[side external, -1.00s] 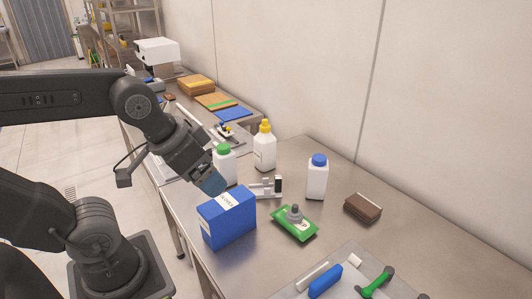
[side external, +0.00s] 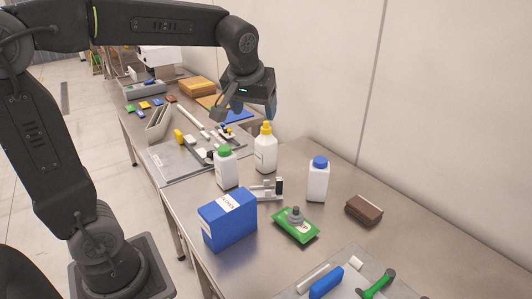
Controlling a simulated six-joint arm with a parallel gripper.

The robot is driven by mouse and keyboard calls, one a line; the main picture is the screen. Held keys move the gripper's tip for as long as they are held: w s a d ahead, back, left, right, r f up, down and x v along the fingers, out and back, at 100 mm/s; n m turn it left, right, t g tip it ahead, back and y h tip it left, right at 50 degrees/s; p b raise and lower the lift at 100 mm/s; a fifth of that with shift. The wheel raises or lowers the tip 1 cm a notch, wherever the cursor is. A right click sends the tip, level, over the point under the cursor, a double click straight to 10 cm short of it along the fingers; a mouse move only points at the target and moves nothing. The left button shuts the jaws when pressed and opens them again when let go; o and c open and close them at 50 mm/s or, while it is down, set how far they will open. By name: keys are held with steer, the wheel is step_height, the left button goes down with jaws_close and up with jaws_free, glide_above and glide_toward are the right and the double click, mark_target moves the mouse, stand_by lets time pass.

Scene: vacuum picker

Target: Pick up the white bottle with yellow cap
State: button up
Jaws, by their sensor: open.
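The white bottle with yellow cap (side external: 265,152) stands upright on the steel table, towards the back near the wall. My gripper (side external: 247,112) is up above and slightly left of the yellow cap in the picture, apart from the bottle as far as I can tell. Its jaws are open and nothing shows between them. The depth between the jaws and the cap is hard to judge from this one view.
A green-capped white bottle (side external: 226,167) stands close left of it, and a blue-capped one (side external: 318,180) to the right. A blue box (side external: 228,219), a green packet (side external: 295,226), a small metal fixture (side external: 267,190) and a brown block (side external: 363,210) lie nearer. A steel tray (side external: 178,160) lies left.

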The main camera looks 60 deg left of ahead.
steer(key=w+a+f+n+g+y, duration=0.1)
steer(key=w+a+f+n+y, duration=0.1)
steer(key=w+a+n, duration=0.5)
steer(key=n+g+y, duration=0.1)
steer(key=n+g, duration=0.1)
glide_toward(265, 126)
steer(key=x, duration=0.4)
steer(key=a+x, duration=0.1)
steer(key=x, duration=0.1)
steer(key=shift+w+r, duration=0.35)
steer(key=shift+w, duration=0.05)
steer(key=shift+d+x, duration=0.2)
steer(key=shift+x, duration=2.8)
steer(key=shift+f, duration=0.1)
steer(key=shift+c, duration=0.2)
jaws_close()
